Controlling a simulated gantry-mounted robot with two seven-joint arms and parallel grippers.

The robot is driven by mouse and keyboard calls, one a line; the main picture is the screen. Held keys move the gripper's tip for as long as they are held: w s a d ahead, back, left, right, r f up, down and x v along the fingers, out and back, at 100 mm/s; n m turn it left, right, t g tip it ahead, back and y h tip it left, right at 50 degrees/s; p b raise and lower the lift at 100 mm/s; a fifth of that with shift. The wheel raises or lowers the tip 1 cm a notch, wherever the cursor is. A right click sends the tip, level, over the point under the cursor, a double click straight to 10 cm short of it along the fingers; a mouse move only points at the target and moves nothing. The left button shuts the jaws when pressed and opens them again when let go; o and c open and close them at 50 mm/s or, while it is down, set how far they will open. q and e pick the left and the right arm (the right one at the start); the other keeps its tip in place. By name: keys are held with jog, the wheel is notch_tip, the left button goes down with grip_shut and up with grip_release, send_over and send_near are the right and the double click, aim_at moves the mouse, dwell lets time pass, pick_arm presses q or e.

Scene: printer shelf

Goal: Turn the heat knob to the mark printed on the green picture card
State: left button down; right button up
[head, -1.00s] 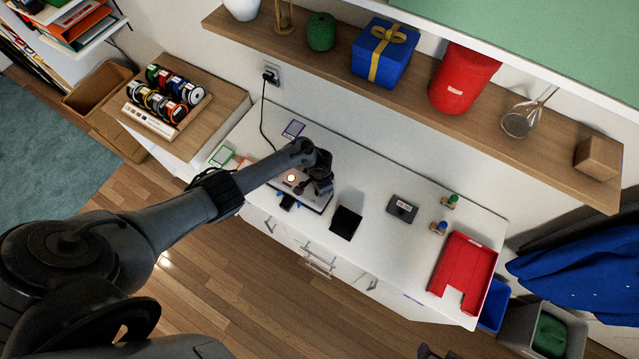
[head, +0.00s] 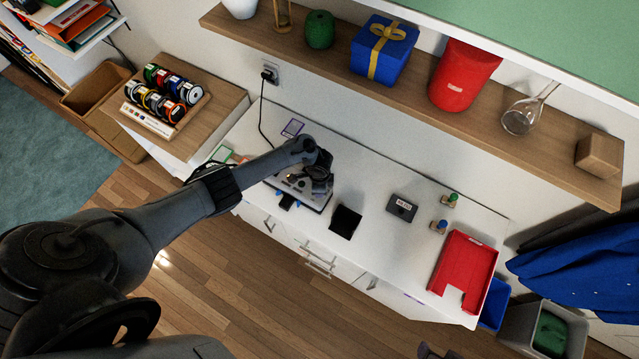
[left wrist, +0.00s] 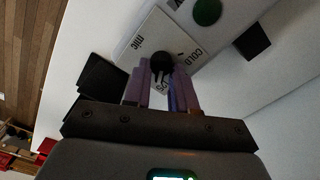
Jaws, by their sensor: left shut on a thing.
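The heat unit (head: 312,203) is a pale box with a dark edge on the white counter, partly covered by my left arm. A dark sliver at the head view's bottom edge may be my right gripper (head: 428,351).
An orange-edged card (head: 241,159) and a purple card (head: 292,128) lie near the unit. To its right are a black square (head: 345,221), a dark labelled box (head: 402,208) and a red tray (head: 464,268). A shelf (head: 420,105) with several objects overhangs behind.

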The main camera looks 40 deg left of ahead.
dwell(0.3)
pick_arm(q)
jog(key=c, duration=1)
grip_release()
jog(key=shift+o, duration=0.2)
jog(key=shift+r, duration=0.15)
jog(key=shift+r, duration=0.3)
notch_tip(320, 180, up, 10)
jog(key=p, duration=0.3)
